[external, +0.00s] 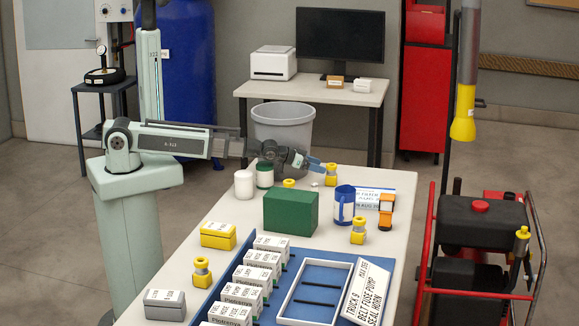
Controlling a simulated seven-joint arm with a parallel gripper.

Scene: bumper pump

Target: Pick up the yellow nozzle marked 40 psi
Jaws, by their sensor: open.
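Several yellow nozzles stand on the long table: a far one (331,175), one partly hidden behind the green box (289,184), one right of the green box (358,231), and one at the near left (202,273). No 40 psi marking is readable on any of them. My gripper (321,167) is at the far end of the table, just left of the far nozzle. It is open, its fingers pointing right toward that nozzle. I cannot tell whether they touch it or reach around it.
A green box (291,211), a blue mug (344,204), white and dark green jars (244,183) and an orange-and-black item (386,211) crowd the far half. A blue mat (273,311) holds labelled boxes and a white tray (315,289). A red-framed pump (480,225) stands right.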

